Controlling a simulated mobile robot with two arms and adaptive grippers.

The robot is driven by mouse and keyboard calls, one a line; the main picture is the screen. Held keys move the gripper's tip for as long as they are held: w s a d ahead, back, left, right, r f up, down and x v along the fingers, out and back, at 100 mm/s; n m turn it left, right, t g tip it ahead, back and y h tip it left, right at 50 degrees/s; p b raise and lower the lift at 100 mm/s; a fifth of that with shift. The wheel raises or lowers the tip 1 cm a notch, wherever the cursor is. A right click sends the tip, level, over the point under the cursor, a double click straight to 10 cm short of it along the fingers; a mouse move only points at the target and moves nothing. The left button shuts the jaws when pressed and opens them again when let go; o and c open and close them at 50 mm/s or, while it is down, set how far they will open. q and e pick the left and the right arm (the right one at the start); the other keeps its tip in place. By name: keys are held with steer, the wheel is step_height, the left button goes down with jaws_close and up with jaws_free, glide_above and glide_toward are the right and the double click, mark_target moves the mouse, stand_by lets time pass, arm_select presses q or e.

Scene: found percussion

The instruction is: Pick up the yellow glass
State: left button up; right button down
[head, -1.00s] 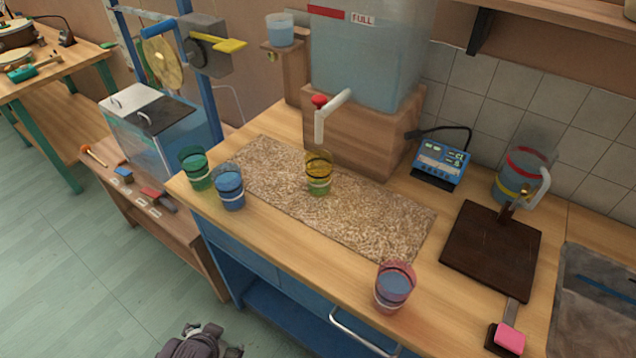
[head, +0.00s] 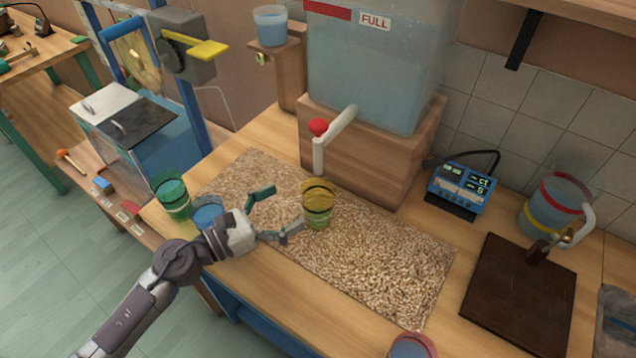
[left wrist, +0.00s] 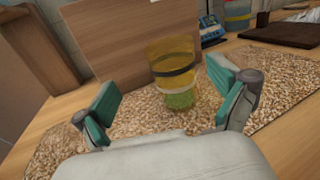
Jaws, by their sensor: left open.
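The yellow glass (head: 318,204) stands upright on a speckled mat (head: 385,262), below the tap of the water tank. It has a dark band and a pale band, and something green shows in its lower part. My left gripper (head: 273,213) is open, its fingers pointing at the glass from its left side in the head view. In the left wrist view the yellow glass (left wrist: 173,72) stands ahead, between the two teal fingertips (left wrist: 165,98) and a little beyond them. Nothing is between the fingers. My right gripper is not in view.
A blue glass (head: 207,212), partly hidden by my left gripper, and a green glass (head: 172,197) stand on the left. A red glass (head: 412,346) is at the bottom edge. The tank's tap (head: 325,145) hangs close behind the yellow glass. A dark board (head: 520,290) lies right.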

mark_target(304, 199)
arm_select(q)
steer(key=shift+s+d+m, duration=0.1)
steer(key=shift+d+m, duration=0.05)
steer(key=shift+m, duration=0.25)
steer(key=d, duration=0.1)
steer(key=d+p, duration=0.1)
steer(key=w+d+r+p, duration=0.1)
steer(key=shift+p+x, duration=0.45)
steer(key=shift+x, duration=0.35)
steer(key=shift+w+d+f, duration=0.15)
steer(key=shift+w+d, duration=0.15)
steer(key=shift+d, duration=0.2)
steer(key=shift+w+d+f, duration=0.1)
steer(key=shift+w+d, duration=0.2)
steer(key=shift+d, duration=0.25)
steer(key=shift+c, duration=0.7)
steer(key=c, duration=1.5)
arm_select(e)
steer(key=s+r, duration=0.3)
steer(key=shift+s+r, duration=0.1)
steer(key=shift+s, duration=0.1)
arm_select(q)
steer(key=shift+a+r, duration=0.1)
steer(key=shift+r, duration=0.05)
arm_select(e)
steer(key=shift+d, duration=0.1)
